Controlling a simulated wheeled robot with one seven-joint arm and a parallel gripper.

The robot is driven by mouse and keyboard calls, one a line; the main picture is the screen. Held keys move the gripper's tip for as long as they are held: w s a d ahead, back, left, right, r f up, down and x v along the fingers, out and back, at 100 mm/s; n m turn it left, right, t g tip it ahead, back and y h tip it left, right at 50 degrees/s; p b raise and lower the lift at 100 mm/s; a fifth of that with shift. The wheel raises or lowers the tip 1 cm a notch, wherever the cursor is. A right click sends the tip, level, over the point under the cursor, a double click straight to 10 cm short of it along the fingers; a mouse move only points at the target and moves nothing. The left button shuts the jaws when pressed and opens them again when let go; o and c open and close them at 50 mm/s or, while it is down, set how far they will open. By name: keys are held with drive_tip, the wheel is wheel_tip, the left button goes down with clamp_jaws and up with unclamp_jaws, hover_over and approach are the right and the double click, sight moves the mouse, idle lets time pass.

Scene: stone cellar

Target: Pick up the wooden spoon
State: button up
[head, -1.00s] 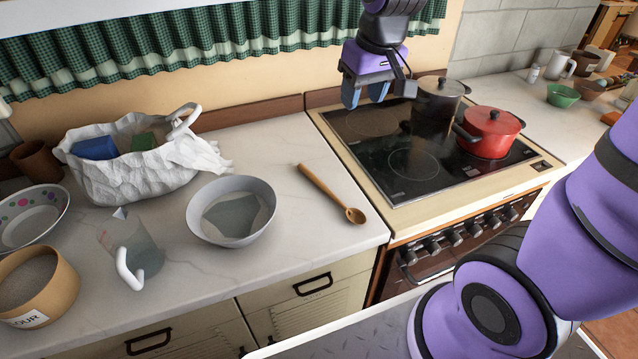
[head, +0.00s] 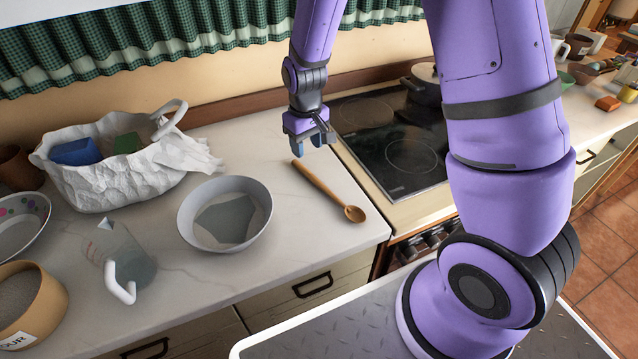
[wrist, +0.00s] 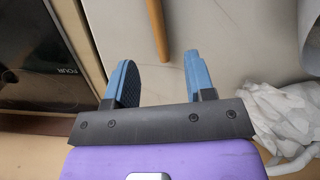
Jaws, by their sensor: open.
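The wooden spoon (head: 328,189) lies on the marble counter to the right of a grey bowl, its round head toward the front edge and its handle toward the back. My gripper (head: 317,146) is above the counter near the handle end, pointing down, open and empty. In the wrist view the spoon's handle (wrist: 157,28) shows at the top, its end lying beyond and between the two blue fingers of my gripper (wrist: 160,75). The spoon's head is out of the wrist view. The spoon is not between the finger pads.
The grey bowl (head: 185,216) stands left of the spoon, with a clear jug (head: 131,262) beside it. A white bag (head: 115,185) with blue and green items is behind. The black stove top (head: 392,158) is to the right, with a pot (head: 424,84) partly hidden by my arm.

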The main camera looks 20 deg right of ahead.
sight(310, 173)
drive_tip(key=shift+s+d+f, duration=0.1)
drive_tip(key=shift+f, duration=2.2)
drive_tip(key=shift+d+f, duration=0.1)
drive_tip(key=shift+f, duration=2.2)
drive_tip(key=shift+c, duration=0.2)
clamp_jaws()
